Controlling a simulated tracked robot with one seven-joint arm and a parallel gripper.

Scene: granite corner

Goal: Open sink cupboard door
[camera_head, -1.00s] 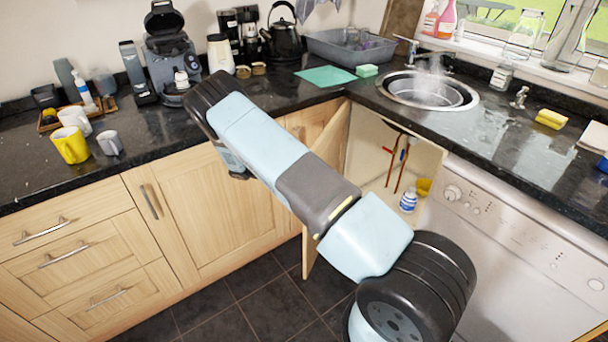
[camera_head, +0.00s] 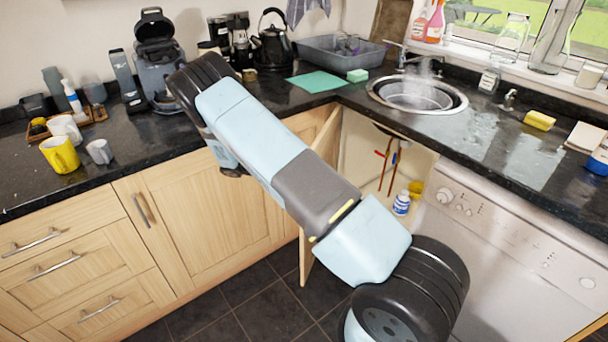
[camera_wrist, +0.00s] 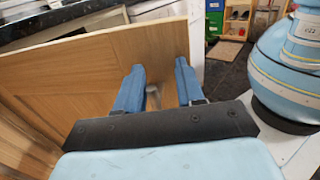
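The sink cupboard door (camera_head: 327,138) stands well open below the counter corner, swung out from the cupboard under the sink (camera_head: 416,90). My arm hides much of it in the head view. The wrist view shows the wooden door panel (camera_wrist: 90,70) tilted across the picture. My gripper (camera_wrist: 160,80) has its two blue fingers apart, close to the panel. A grey door handle (camera_wrist: 153,98) shows between the fingers, nearer the left one, and looks not pinched. The head view hides the fingers behind my arm.
Inside the cupboard are red and blue pipes (camera_head: 388,165) and a white-blue bottle (camera_head: 401,203). A white dishwasher (camera_head: 500,225) stands right of it. Closed wooden cupboards (camera_head: 205,205) and drawers line the left. Dark tiled floor (camera_head: 250,305) is clear at the front.

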